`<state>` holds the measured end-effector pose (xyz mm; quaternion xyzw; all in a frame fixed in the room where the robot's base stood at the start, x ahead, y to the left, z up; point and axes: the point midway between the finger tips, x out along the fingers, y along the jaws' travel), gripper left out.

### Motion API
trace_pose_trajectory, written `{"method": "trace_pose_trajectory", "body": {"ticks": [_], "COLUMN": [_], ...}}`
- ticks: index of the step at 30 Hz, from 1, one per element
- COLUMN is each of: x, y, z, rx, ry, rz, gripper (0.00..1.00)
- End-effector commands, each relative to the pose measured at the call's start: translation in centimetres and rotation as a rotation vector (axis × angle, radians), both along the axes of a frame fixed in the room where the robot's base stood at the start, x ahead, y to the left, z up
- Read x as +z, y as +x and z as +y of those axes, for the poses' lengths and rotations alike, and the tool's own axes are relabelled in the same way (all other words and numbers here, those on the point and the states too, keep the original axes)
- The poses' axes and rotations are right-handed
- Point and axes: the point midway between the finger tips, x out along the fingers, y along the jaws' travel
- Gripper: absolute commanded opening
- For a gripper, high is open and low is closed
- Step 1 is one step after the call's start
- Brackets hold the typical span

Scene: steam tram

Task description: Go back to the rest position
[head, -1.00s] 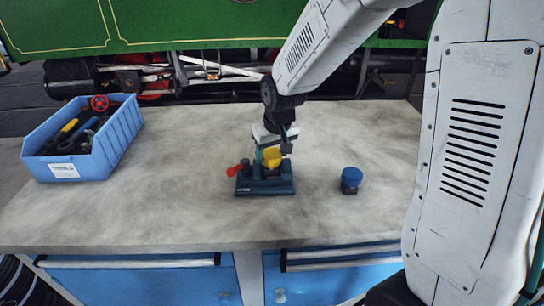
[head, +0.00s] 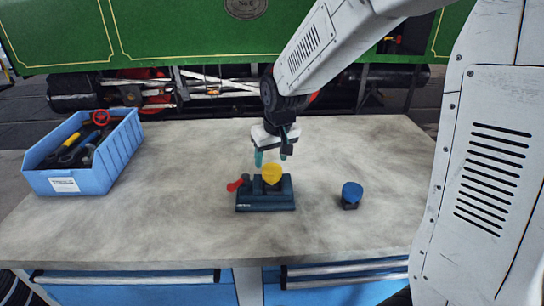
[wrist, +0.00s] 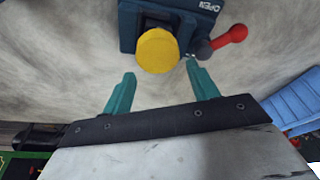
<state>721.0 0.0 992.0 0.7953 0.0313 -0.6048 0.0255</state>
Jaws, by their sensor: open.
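My gripper (head: 271,156) is open and empty, above and a little behind the dark fixture on the bench. In the wrist view its two teal fingers (wrist: 161,92) stand apart with nothing between them. The fixture (head: 266,203) is a dark blue block with a red-knobbed lever (head: 236,185) on its left side and the word OPEN by the lever in the wrist view. A round yellow piece (head: 272,173) sits in the fixture, apart from the fingers; it also shows in the wrist view (wrist: 157,50).
A blue-topped knob on a dark base (head: 351,195) stands right of the fixture. A blue bin (head: 97,177) with tools and a red handwheel (head: 101,117) is at the left. The grey bench top (head: 190,160) is otherwise clear. The green tram (head: 190,30) stands behind.

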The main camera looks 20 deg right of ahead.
Motion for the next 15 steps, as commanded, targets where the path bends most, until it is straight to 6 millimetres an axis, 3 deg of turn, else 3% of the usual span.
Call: {"method": "trace_pose_trajectory", "body": {"ticks": [11, 15], "x": [0.4, 2.7], "y": [-0.3, -2.9], "z": [-0.1, -0.5], "rx": [-0.001, -0.009], "ry": [0.0, 0.0], "rz": [0.0, 0.008], "gripper": [0.59, 0.59]}}
